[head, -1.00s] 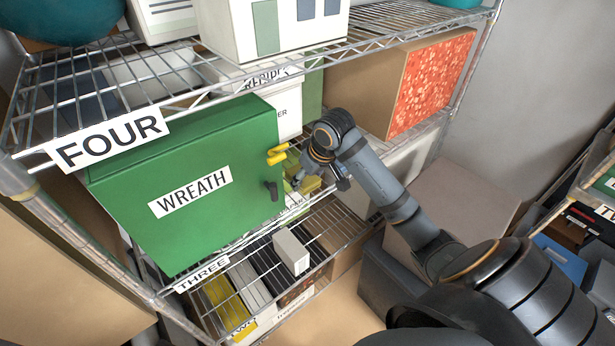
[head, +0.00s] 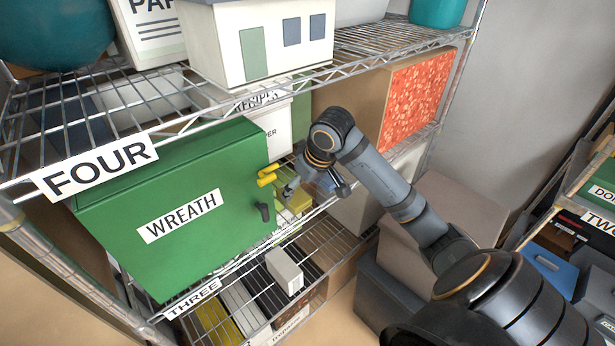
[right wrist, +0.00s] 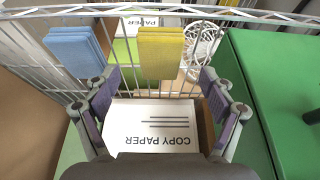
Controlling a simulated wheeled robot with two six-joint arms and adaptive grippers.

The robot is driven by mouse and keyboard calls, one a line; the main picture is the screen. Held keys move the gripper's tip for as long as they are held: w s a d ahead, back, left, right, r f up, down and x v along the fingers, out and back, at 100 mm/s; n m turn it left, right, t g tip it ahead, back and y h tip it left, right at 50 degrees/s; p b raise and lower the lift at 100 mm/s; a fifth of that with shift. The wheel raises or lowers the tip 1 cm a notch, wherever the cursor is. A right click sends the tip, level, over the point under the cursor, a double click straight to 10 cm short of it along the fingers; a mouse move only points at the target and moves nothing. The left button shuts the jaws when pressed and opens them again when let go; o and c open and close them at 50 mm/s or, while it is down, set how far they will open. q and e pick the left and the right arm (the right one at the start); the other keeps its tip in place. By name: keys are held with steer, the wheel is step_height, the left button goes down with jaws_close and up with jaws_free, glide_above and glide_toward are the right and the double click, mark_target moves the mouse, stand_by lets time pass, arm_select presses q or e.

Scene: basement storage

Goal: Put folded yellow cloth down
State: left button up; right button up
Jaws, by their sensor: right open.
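The folded yellow cloth (right wrist: 160,52) lies near the wire shelf edge in the right wrist view, beside a folded blue cloth (right wrist: 75,50). My right gripper (right wrist: 158,88) is open, with its fingers spread wide. The yellow cloth is beyond the fingertips, and nothing is held between them. In the head view my right gripper (head: 290,188) is at the shelf opening, right of the green WREATH box (head: 120,195). A yellow-olive patch shows under it, partly hidden by the arm; I cannot tell whether it is the cloth. My left gripper is not in view.
A white COPY PAPER box (right wrist: 150,130) lies between the fingers in the wrist view. A white wire coil (right wrist: 203,45) is right of the yellow cloth. Shelf FOUR (head: 100,165) is above. A small white box (head: 285,270) stands on the lower rack. A red-patterned box (head: 415,95) is at right.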

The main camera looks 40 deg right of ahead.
steer(key=v, duration=0.6)
steer(key=shift+r, duration=0.15)
steer(key=shift+s, duration=0.15)
